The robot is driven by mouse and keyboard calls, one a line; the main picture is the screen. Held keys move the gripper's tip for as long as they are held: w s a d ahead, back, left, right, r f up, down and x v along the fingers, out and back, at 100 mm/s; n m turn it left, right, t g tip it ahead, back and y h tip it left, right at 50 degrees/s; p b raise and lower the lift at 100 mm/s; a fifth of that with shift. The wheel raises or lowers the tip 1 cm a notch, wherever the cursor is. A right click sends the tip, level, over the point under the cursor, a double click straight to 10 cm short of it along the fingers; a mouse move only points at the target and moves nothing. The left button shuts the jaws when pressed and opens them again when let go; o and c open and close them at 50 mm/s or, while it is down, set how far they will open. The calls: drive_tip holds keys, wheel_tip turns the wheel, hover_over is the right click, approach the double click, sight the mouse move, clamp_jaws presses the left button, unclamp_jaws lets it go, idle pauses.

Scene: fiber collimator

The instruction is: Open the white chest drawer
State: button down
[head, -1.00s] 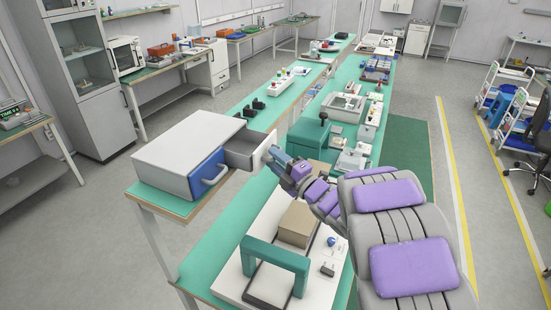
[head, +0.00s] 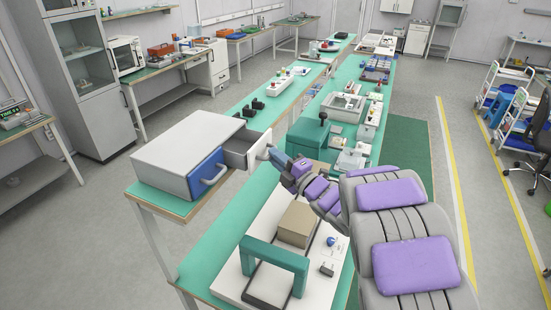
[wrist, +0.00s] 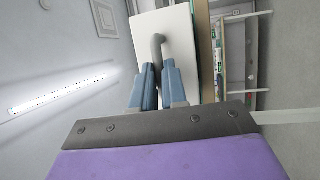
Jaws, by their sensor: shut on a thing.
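The chest (head: 190,143) is a white-topped box on the corner of the near green bench. Its white drawer (head: 261,147) stands pulled out on the chest's right side, with part of its dark inside showing. A blue drawer (head: 207,174) with a light blue handle is shut beside it. My gripper (head: 272,154) is at the white drawer's front. In the wrist view the white front panel (wrist: 180,50) fills the middle, and my blue fingers (wrist: 159,72) are closed around its curved grey handle (wrist: 157,42). The drawer's inside is hidden in the wrist view.
A teal frame (head: 275,262) and a brown box (head: 297,224) stand on a white board below my arm. Small black items (head: 253,106) lie on the bench behind the drawer. Open floor lies left of the chest.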

drive_tip(key=shift+s+d, duration=0.1)
drive_tip(key=shift+d, duration=0.55)
drive_tip(key=shift+s+d+b, duration=0.25)
drive_tip(key=shift+d+b, duration=0.05)
drive_tip(key=shift+d, duration=0.3)
drive_tip(key=shift+s+d+b, duration=0.2)
drive_tip(key=shift+d+b, duration=0.05)
drive_tip(key=shift+d, duration=0.3)
drive_tip(key=c, duration=1.5)
unclamp_jaws()
drive_tip(key=shift+c, duration=0.2)
drive_tip(key=shift+o, duration=0.7)
drive_tip(key=shift+w, duration=0.2)
drive_tip(key=shift+o, duration=1.1)
drive_tip(key=shift+s+a, duration=0.1)
drive_tip(key=shift+a, duration=0.05)
